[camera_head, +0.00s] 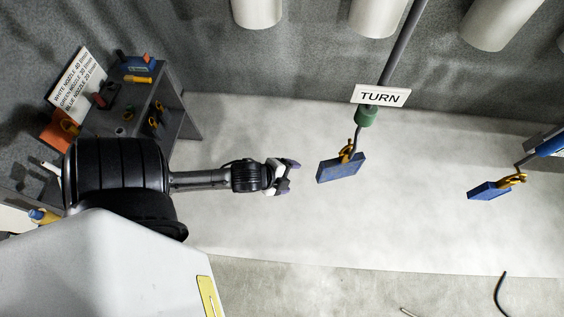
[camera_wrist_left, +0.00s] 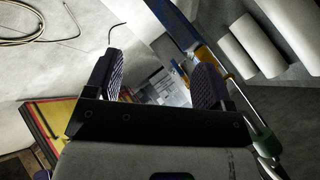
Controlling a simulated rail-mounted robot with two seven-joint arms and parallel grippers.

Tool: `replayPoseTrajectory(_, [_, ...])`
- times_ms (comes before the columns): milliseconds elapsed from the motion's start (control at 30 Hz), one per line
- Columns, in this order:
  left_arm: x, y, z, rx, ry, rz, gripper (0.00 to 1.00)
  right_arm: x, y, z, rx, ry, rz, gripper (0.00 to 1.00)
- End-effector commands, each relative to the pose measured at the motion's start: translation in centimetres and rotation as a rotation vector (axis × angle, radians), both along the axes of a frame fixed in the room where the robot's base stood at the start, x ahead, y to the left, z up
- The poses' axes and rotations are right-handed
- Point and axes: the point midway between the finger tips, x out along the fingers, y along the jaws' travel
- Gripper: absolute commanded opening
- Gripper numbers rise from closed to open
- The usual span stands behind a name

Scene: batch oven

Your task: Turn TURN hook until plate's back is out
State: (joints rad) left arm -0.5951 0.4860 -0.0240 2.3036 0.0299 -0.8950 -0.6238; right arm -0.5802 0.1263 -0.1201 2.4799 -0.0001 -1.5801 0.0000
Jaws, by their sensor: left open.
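The TURN sign (camera_head: 381,96) is a white label on a dark rod, above a green collar (camera_head: 366,116). A hook (camera_head: 357,138) hangs below the collar, and a yellow clip (camera_head: 346,151) joins it to a blue plate (camera_head: 341,168), which hangs tilted. My left gripper (camera_head: 291,177) is open and empty, a short way left of the plate and apart from it. Its two purple-padded fingers also show in the left wrist view (camera_wrist_left: 158,85). A green collar (camera_wrist_left: 267,142) shows at the right there. My right gripper is not in view.
A second blue plate (camera_head: 489,191) hangs from another yellow clip at the right. A grey shelf (camera_head: 180,112) with tools and a nozzle sign (camera_head: 76,80) stands at the left. White cylinders (camera_head: 377,17) line the top. The pale floor (camera_head: 400,230) below is mostly clear.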

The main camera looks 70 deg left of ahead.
Motion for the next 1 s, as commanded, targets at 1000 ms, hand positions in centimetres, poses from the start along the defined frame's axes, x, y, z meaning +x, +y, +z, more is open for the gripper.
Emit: replayPoseTrajectory(1000, [-3.7,-4.2,-1.0,-0.263,0.202,0.334,0.76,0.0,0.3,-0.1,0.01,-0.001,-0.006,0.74])
